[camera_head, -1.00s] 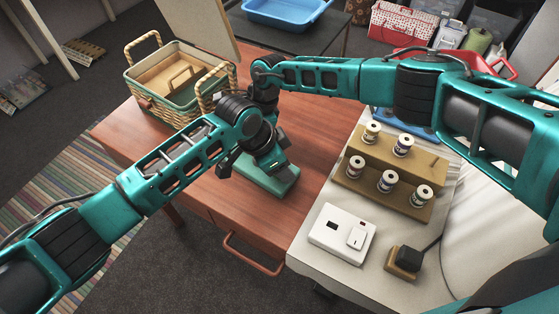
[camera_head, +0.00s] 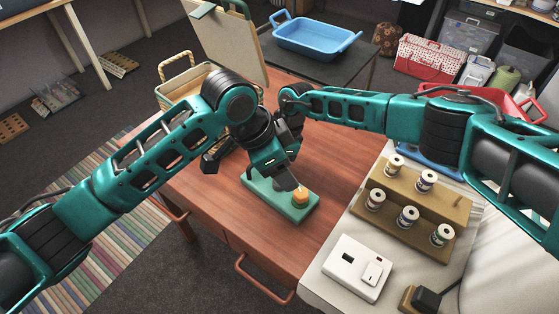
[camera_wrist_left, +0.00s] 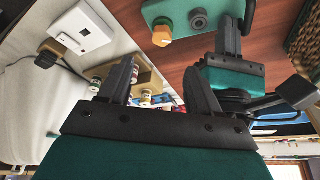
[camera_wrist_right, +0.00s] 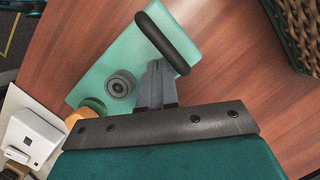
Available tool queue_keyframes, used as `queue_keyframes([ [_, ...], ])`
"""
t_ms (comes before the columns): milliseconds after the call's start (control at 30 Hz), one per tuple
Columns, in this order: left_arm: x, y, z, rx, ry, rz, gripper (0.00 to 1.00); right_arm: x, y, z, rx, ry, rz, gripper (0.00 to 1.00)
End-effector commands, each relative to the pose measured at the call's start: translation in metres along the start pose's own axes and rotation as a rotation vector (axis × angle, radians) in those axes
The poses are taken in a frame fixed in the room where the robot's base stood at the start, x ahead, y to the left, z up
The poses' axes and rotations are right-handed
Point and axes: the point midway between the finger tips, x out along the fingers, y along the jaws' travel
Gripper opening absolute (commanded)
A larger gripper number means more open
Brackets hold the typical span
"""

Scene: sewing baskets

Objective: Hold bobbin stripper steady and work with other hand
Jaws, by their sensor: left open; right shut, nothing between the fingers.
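The bobbin stripper is a pale green block (camera_head: 258,187) on the brown table, with an orange knob (camera_head: 300,196) at its near right end. The left wrist view shows its grey round post (camera_wrist_left: 198,18). The right wrist view shows a black handle bar (camera_wrist_right: 160,40). My left gripper (camera_wrist_left: 163,66) is open and empty; in the head view it hangs over the block, one finger near the knob. My right gripper (camera_wrist_right: 156,66) is shut and empty, its tips right by the handle; contact cannot be told. The head view mostly hides it behind the left gripper.
A wooden rack (camera_head: 440,204) with several spools and a white switch box (camera_head: 340,262) stand on the pale surface at right. A wicker basket (camera_head: 170,92) is at the far left. A blue tray (camera_head: 318,38) lies behind. The brown table's near part is clear.

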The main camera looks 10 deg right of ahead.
Motion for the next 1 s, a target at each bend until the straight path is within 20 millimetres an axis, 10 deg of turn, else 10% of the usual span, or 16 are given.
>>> queue_keyframes([
  [1000, -0.056, 0.0, -0.019, 0.002, 0.002, -0.002, 0.63, 0.005, 0.003, -0.004, 0.002, 0.007, 0.008, 0.0],
])
